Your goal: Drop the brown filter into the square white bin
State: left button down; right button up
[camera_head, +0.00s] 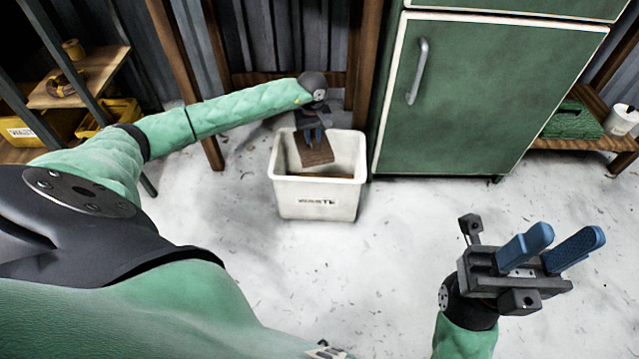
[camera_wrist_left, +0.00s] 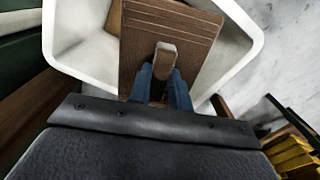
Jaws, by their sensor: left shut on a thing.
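The brown filter (camera_head: 315,151) is a flat ribbed panel in the head view, held over the opening of the square white bin (camera_head: 318,197) marked "WASTE". My left gripper (camera_head: 313,134) is shut on its upper edge. In the left wrist view the filter (camera_wrist_left: 172,38) hangs in front of the blue fingers (camera_wrist_left: 162,82), with the bin's white rim (camera_wrist_left: 238,62) around it. Whether the filter touches anything inside the bin cannot be told. My right gripper (camera_head: 550,248) is open and empty at the right, its two blue fingers apart.
A green cabinet (camera_head: 480,95) stands right of the bin. A shelf with yellow bins (camera_head: 108,116) is at the left, and a low wooden shelf (camera_head: 590,144) holds a green case and a white container at the right. The floor in front of the bin is clear.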

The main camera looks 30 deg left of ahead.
pick_arm(q)
jog(key=shift+f+b, duration=0.5)
jog(key=shift+f, duration=1.05)
jog(key=c, duration=1.2)
grip_release()
jog(key=shift+r, duration=0.1)
notch_tip(320, 180, up, 8)
jog(key=shift+f+p, duration=0.15)
jog(key=shift+p, duration=0.85)
